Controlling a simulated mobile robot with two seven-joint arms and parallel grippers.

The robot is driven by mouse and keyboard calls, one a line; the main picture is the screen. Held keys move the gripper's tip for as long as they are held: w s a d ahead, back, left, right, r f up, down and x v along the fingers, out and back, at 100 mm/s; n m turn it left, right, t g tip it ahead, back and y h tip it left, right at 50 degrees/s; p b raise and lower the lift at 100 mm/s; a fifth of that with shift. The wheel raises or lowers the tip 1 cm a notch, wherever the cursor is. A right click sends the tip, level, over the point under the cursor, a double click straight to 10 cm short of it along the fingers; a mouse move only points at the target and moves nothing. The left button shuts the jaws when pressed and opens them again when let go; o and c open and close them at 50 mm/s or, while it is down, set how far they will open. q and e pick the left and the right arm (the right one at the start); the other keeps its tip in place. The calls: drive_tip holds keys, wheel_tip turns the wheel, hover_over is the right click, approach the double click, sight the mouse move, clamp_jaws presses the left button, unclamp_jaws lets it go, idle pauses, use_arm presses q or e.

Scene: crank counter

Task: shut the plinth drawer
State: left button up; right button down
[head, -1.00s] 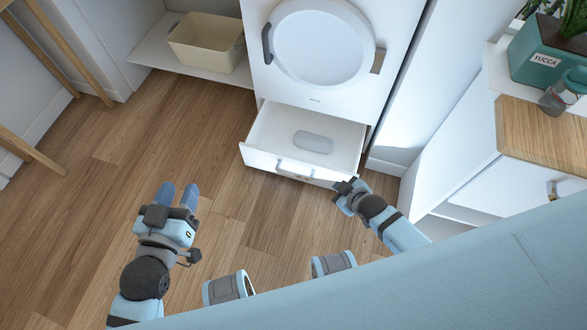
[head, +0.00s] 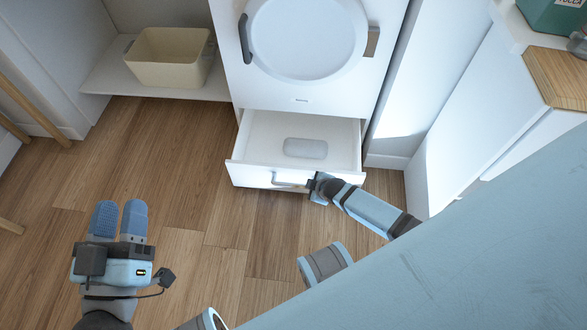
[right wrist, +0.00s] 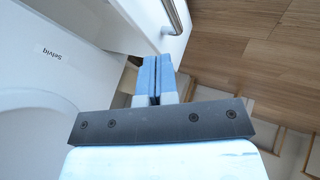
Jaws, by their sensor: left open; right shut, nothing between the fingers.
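The plinth drawer (head: 248,174) stands pulled out below the white machine in the head view. Its grey bar handle (head: 288,181) is on the front panel, and a grey rounded object (head: 305,148) lies inside. My right gripper (head: 311,187) is shut and empty at the right part of the drawer front, close to the handle's right end. In the right wrist view its closed blue fingers (right wrist: 157,62) point at the white drawer front (right wrist: 150,32), near the handle (right wrist: 173,14). I cannot tell whether they touch it. My left gripper (head: 119,212) is open and empty, over the floor at the lower left.
The white machine (head: 300,98) with a round door is above the drawer. A beige bin (head: 168,60) sits on a low white shelf at the left. A white cabinet (head: 455,130) stands at the right. Wooden floor (head: 190,185) in front of the drawer is clear.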

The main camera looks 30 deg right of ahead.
sight(299, 173)
drive_tip(key=b+x, duration=0.2)
drive_tip(key=x, duration=0.2)
drive_tip(key=d+b+x, duration=0.1)
drive_tip(key=b+x, duration=0.2)
drive_tip(key=x, duration=0.1)
drive_tip(key=w+b+x, duration=0.1)
drive_tip(key=b+x, duration=0.1)
drive_tip(key=x, duration=0.2)
drive_tip(key=shift+w+d+r+b, duration=0.15)
drive_tip(key=shift+w+d+b, duration=0.1)
drive_tip(key=shift+b, duration=0.1)
use_arm(q)
wheel_tip(299, 173, down, 10)
drive_tip(key=w+m+g, duration=0.1)
drive_tip(key=g, duration=0.2)
drive_tip(key=shift+m+b, duration=0.35)
drive_tip(key=shift+m, duration=0.05)
use_arm(e)
drive_tip(key=shift+w+d+r, duration=0.15)
drive_tip(key=shift+w+d, duration=0.25)
drive_tip(key=shift+w, duration=0.3)
use_arm(q)
drive_tip(key=shift+w+d+r, duration=0.1)
drive_tip(key=shift+w+r, duration=0.05)
drive_tip(key=shift+w, duration=0.05)
use_arm(e)
drive_tip(key=shift+w, duration=0.1)
